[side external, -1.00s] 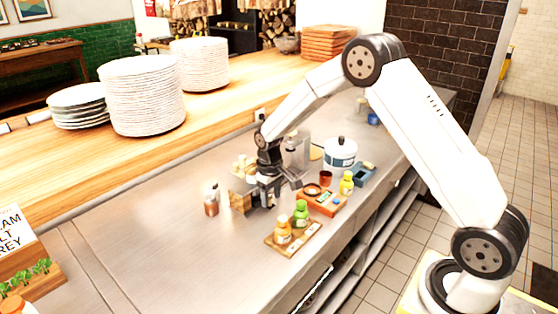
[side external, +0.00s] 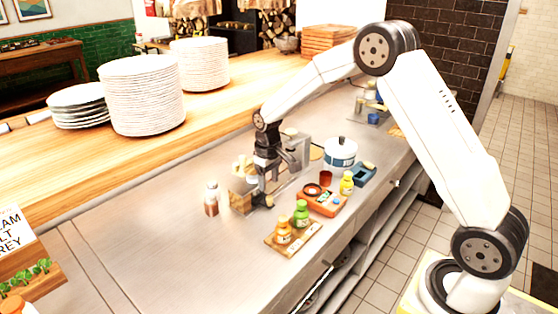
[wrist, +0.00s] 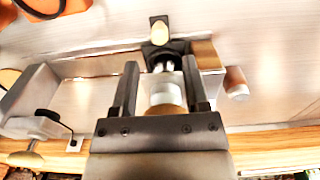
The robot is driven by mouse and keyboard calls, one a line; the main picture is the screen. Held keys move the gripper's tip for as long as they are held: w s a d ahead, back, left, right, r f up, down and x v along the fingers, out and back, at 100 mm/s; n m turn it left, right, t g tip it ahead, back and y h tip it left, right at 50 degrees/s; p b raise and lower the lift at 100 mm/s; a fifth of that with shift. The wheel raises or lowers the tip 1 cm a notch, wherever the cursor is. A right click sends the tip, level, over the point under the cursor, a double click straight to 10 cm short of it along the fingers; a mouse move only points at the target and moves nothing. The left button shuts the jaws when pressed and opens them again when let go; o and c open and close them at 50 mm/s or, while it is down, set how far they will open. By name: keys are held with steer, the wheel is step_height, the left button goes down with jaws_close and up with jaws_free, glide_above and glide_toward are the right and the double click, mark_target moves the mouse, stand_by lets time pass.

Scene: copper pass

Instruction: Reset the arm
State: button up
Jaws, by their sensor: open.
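My gripper (side external: 265,188) points down over the steel counter, beside a small wooden caddy (side external: 243,182) holding pale-topped items. In the wrist view its two fingers (wrist: 160,75) stand apart, with nothing clamped between them. A white-capped jar (wrist: 163,93) and a dark holder with a yellow-topped item (wrist: 159,32) show between and beyond the fingers; I cannot tell how close they are. A shaker bottle (side external: 211,199) with reddish contents stands left of the caddy.
A board (side external: 308,236) with orange and green bottles lies in front. An orange tray (side external: 322,205), yellow bottle (side external: 346,183), blue tray (side external: 366,177) and pot (side external: 340,151) stand to the right. A metal box (side external: 295,149) is behind my gripper.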

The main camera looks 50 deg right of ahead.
steer(key=s+a+r+t, duration=0.1)
steer(key=s+a, duration=0.2)
steer(key=s, duration=0.7)
steer(key=s+a+r+t, duration=0.1)
steer(key=s+a, duration=0.3)
steer(key=s, duration=0.7)
steer(key=shift+s+r+t, duration=0.2)
steer(key=shift+r+t, duration=0.1)
steer(key=shift+r, duration=0.1)
steer(key=shift+o, duration=0.2)
steer(key=shift+r, duration=0.2)
